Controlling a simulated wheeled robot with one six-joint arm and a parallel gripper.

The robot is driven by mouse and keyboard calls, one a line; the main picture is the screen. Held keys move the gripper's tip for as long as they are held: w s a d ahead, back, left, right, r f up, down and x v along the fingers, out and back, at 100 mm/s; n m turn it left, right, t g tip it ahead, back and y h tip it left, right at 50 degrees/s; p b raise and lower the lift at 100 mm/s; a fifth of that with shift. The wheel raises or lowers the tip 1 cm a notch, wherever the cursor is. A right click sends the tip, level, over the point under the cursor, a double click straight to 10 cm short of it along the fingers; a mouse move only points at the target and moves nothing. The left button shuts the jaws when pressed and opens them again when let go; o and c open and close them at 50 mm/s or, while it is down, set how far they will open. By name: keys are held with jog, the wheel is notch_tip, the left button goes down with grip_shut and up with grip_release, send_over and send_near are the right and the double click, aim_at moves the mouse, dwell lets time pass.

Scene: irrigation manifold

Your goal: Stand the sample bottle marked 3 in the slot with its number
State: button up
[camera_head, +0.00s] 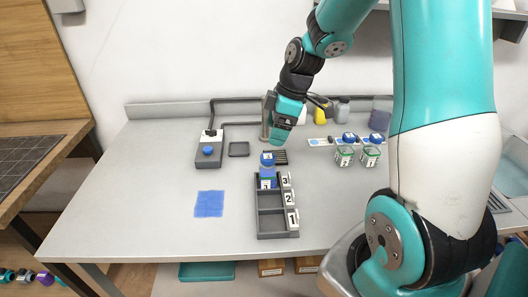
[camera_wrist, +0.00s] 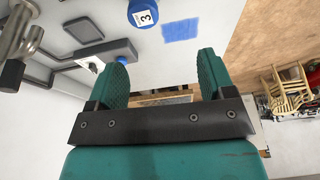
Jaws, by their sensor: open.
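The rack (camera_head: 271,221) stands on the bench with slots marked 3, 2 and 1 from back to front. A blue-capped bottle (camera_head: 267,172) stands upright in the back slot, beside the 3 tag; the other two slots are empty. In the wrist view a blue cap marked 3 (camera_wrist: 143,13) shows at the top edge, its body cut off. My gripper (camera_head: 278,137) is open and empty, above and behind the rack, apart from the bottle. Its two fingers (camera_wrist: 164,75) are spread with nothing between them.
Two blue-capped bottles marked 2 (camera_head: 344,155) and 1 (camera_head: 371,155) stand at the right. A box with a blue button (camera_head: 208,151) and a small dark tray (camera_head: 239,149) sit back left. A blue square (camera_head: 209,204) lies left of the rack. The front left is clear.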

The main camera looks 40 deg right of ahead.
jog(key=s+a+r+m, duration=0.1)
jog(key=s+a+r, duration=0.25)
jog(key=a, duration=0.45)
jog(key=s+a+r+m, duration=0.1)
jog(key=s+a+r, duration=0.25)
jog(key=a, duration=0.45)
jog(key=s+a+r+m+g, duration=0.1)
jog(key=s+a, duration=0.2)
jog(key=s, duration=0.3)
jog(key=s+a+r+g+y, duration=0.1)
jog(key=s+a, duration=0.3)
jog(key=s, duration=0.2)
jog(key=shift+s+r+m, duration=0.25)
jog(key=shift+s+m, duration=0.05)
jog(key=shift+m, duration=0.1)
jog(key=shift+c, duration=0.2)
